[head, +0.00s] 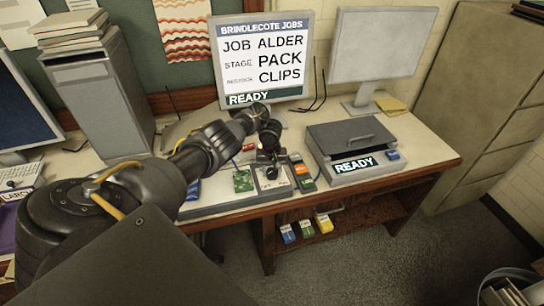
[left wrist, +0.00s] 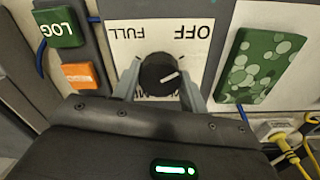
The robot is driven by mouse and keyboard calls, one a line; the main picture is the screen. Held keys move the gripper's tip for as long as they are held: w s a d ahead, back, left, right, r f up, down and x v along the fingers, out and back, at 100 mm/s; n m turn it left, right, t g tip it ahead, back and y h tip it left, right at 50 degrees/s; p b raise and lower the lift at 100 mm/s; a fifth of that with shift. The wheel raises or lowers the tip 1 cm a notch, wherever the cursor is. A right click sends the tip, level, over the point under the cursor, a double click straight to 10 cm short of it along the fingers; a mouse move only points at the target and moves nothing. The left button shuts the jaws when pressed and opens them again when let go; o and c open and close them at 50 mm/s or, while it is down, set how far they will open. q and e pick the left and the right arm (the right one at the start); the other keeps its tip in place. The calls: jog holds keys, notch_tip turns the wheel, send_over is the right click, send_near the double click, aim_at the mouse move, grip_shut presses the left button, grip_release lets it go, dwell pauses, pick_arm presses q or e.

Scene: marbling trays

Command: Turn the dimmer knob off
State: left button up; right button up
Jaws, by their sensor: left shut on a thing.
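The dimmer knob (left wrist: 160,73) is a round black knob with a white pointer line, on a white plate (left wrist: 215,45) marked OFF and FULL. In the left wrist view the lettering is upside down and the pointer slants up to the right, on the OFF side. My left gripper (left wrist: 158,84) has a grey finger on either side of the knob and is shut on it. In the head view my left gripper (head: 270,160) reaches down over the plate (head: 273,188) and largely covers the knob. My right gripper is not in view.
A green patterned block (head: 243,181) sits on one side of the plate; a strip with an orange button (head: 301,169) and a green LOG button (left wrist: 61,28) lies on the other. A grey lidded box (head: 350,138) reading READY stands to the right. Monitors stand behind.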

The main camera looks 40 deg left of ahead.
aim_at(273, 170)
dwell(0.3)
pick_arm(q)
jog(key=o, duration=1)
notch_tip(273, 170, up, 3)
jog(key=shift+w+r, duration=0.1)
jog(key=shift+w+a+r, duration=0.1)
jog(key=shift+w+r, duration=0.1)
jog(key=shift+r, duration=0.45)
jog(key=shift+s+r, duration=0.2)
jog(key=shift+r, duration=0.2)
notch_tip(273, 170, up, 3)
jog(key=shift+s+f, duration=0.1)
jog(key=shift+f, duration=0.05)
jog(key=shift+s+r, duration=0.1)
jog(key=shift+r, duration=1.3)
